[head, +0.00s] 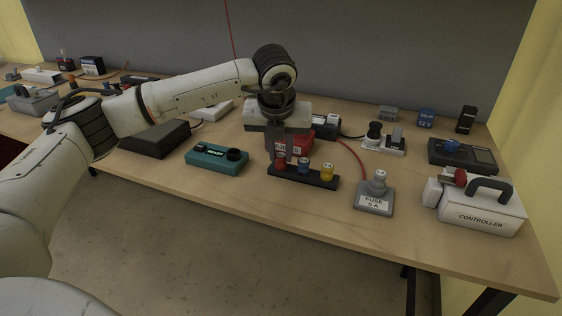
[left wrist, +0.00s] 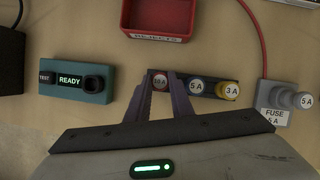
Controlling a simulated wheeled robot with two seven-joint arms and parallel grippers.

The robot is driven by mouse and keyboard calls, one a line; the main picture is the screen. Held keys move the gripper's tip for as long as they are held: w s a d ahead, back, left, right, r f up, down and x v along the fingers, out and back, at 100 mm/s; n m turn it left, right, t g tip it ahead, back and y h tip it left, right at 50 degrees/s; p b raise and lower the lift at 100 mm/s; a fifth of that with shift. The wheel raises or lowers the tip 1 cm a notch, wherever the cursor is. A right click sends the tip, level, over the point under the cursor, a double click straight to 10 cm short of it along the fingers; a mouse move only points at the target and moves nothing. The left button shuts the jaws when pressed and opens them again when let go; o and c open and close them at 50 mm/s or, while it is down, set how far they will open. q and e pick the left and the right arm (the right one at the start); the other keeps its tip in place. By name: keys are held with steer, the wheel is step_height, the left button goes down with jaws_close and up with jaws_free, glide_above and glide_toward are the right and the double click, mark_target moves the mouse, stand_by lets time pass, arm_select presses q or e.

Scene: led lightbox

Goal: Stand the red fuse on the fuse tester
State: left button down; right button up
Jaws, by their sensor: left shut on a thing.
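The red fuse (head: 281,160) is at the left end of a black fuse rack (head: 316,182), with my left gripper (head: 289,153) shut on it from above. In the left wrist view the red fuse (left wrist: 160,82) shows its round top between the two fingertips (left wrist: 162,84). I cannot tell whether its base is still seated in the rack. The fuse tester (head: 217,160) is a teal box left of the rack. In the left wrist view the tester (left wrist: 70,79) shows a lit READY screen and an empty-looking black socket at its right end. My right gripper is out of view.
A blue fuse (head: 304,162) and a yellow fuse (head: 327,172) stand in the rack beside the red one. A red tray (left wrist: 157,37) lies behind the rack. A grey fuse holder (head: 374,200) and a white controller box (head: 478,210) stand to the right. Bare table separates tester and rack.

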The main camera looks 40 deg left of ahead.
mark_target(281, 157)
arm_select(q)
step_height(281, 157, up, 10)
steer(key=c, duration=2.2)
jaws_free()
jaws_close()
steer(key=shift+r, duration=0.15)
steer(key=shift+r+p, duration=0.7)
steer(key=shift+r, duration=0.45)
steer(key=shift+r, duration=0.15)
step_height(281, 157, up, 3)
steer(key=shift+f+p, duration=0.15)
steer(key=shift+p, duration=0.95)
